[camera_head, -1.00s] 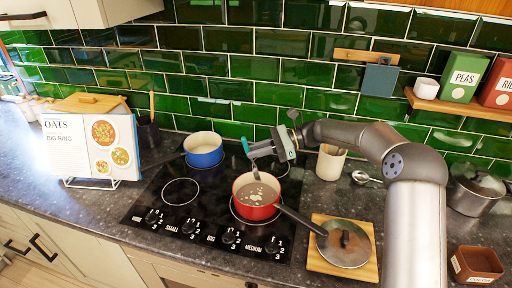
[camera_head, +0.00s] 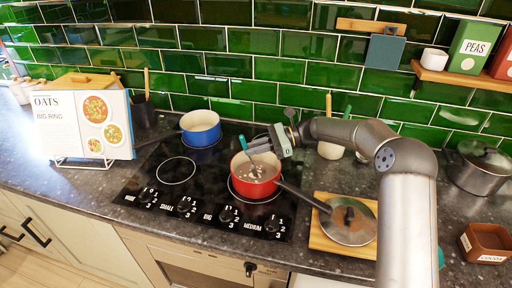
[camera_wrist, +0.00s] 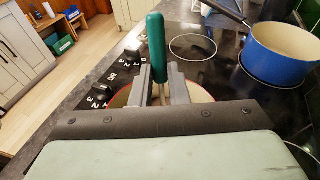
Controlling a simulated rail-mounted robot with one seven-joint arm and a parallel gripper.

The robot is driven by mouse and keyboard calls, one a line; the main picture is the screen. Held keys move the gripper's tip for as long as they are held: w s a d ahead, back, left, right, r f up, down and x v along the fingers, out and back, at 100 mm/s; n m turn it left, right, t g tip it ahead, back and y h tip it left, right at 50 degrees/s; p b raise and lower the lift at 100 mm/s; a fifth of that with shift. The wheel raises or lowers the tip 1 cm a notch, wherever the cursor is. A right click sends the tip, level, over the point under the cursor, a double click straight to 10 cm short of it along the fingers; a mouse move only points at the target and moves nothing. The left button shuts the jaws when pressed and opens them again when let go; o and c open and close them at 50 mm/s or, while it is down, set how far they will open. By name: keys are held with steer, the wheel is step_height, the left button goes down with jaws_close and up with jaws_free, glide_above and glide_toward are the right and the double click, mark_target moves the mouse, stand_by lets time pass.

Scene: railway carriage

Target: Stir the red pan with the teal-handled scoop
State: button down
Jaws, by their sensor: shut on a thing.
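The red pan (camera_head: 248,191) sits on the right front ring of the black hob, its dark handle pointing to the lower right. It holds a brownish liquid with pale bits. My gripper (camera_head: 260,149) is over the pan's back, shut on the teal-handled scoop (camera_head: 242,141). The scoop slants down, with its lower end in or just above the pan's contents; exact contact is unclear. In the wrist view, the teal handle (camera_wrist: 155,45) stands up between my fingers, and my gripper hides most of the pan.
A blue pot (camera_head: 201,135) stands at the hob's back. A lid (camera_head: 348,222) lies on a wooden board (camera_head: 320,239) right of the pan. A recipe book (camera_head: 78,126) stands left. A cream crock (camera_head: 330,150) with utensils is behind my arm. Tiled wall runs behind.

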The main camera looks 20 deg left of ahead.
steer(key=shift+s+d+r, duration=0.1)
steer(key=shift+s+d, duration=0.1)
steer(key=shift+d, duration=0.05)
stand_by(1.8)
steer(key=shift+a+p, duration=0.1)
steer(key=shift+p, duration=0.2)
